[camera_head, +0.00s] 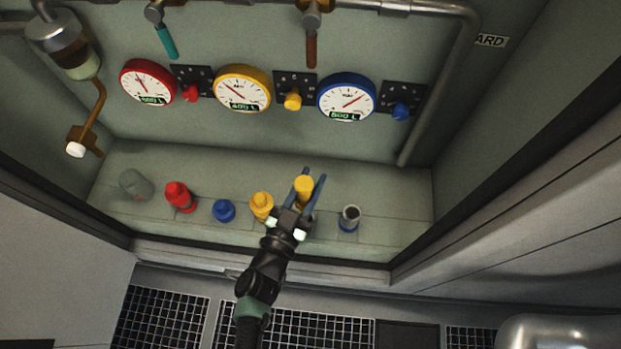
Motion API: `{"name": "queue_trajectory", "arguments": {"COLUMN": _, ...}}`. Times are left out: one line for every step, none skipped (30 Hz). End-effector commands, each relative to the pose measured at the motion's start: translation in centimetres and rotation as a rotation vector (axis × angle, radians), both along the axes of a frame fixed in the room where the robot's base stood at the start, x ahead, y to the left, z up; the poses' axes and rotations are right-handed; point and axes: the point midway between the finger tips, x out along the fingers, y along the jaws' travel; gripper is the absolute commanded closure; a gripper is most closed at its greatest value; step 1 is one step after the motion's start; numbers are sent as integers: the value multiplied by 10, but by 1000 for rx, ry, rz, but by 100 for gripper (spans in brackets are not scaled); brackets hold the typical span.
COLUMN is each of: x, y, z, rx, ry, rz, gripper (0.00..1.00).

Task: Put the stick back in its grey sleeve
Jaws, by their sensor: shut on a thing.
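My gripper (310,182) reaches into the recessed bay with its two blue fingers on either side of a yellow-topped piece (304,187), and is shut on it. This looks like the stick; its lower part is hidden behind the gripper body. A grey sleeve (349,217) with a dark open top and a blue band low down stands on the ledge to the right of my gripper, apart from it. I cannot tell whether anything stands on the ledge directly beneath the gripper.
On the ledge to the left stand a yellow-capped piece (262,206) close beside my gripper, a blue one (223,210), a red one (179,196) and a grey-green one (131,183). Red (148,82), yellow (242,90) and blue (347,97) gauges hang behind. The ledge right of the sleeve is clear.

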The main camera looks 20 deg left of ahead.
Motion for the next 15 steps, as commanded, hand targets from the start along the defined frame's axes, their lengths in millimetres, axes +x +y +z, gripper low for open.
{"name": "queue_trajectory", "arguments": {"x": 0, "y": 0, "z": -8, "rx": 0, "ry": -1, "rz": 0, "gripper": 100}}
{"name": "queue_trajectory", "arguments": {"x": 0, "y": 0, "z": -10, "rx": 0, "ry": -1, "rz": 0, "gripper": 100}}
{"name": "queue_trajectory", "arguments": {"x": 0, "y": 0, "z": -13, "rx": 0, "ry": -1, "rz": 0, "gripper": 100}}
{"name": "queue_trajectory", "arguments": {"x": 0, "y": 0, "z": -16, "rx": 0, "ry": -1, "rz": 0, "gripper": 100}}
{"name": "queue_trajectory", "arguments": {"x": 0, "y": 0, "z": -18, "rx": 0, "ry": 0, "rz": 0, "gripper": 100}}
{"name": "queue_trajectory", "arguments": {"x": 0, "y": 0, "z": -22, "rx": 0, "ry": 0, "rz": 0, "gripper": 100}}
{"name": "queue_trajectory", "arguments": {"x": 0, "y": 0, "z": -24, "rx": 0, "ry": 0, "rz": 0, "gripper": 100}}
{"name": "queue_trajectory", "arguments": {"x": 0, "y": 0, "z": -26, "rx": 1, "ry": 0, "rz": 0, "gripper": 100}}
{"name": "queue_trajectory", "arguments": {"x": 0, "y": 0, "z": -30, "rx": 0, "ry": 0, "rz": 0, "gripper": 100}}
{"name": "queue_trajectory", "arguments": {"x": 0, "y": 0, "z": -32, "rx": 0, "ry": 0, "rz": 0, "gripper": 100}}
{"name": "queue_trajectory", "arguments": {"x": 0, "y": 0, "z": -34, "rx": 0, "ry": 0, "rz": 0, "gripper": 100}}
{"name": "queue_trajectory", "arguments": {"x": 0, "y": 0, "z": -38, "rx": 0, "ry": 0, "rz": 0, "gripper": 100}}
{"name": "queue_trajectory", "arguments": {"x": 0, "y": 0, "z": -40, "rx": 0, "ry": 0, "rz": 0, "gripper": 100}}
{"name": "queue_trajectory", "arguments": {"x": 0, "y": 0, "z": -42, "rx": 0, "ry": -1, "rz": 0, "gripper": 100}}
{"name": "queue_trajectory", "arguments": {"x": 0, "y": 0, "z": -46, "rx": 0, "ry": -1, "rz": 0, "gripper": 100}}
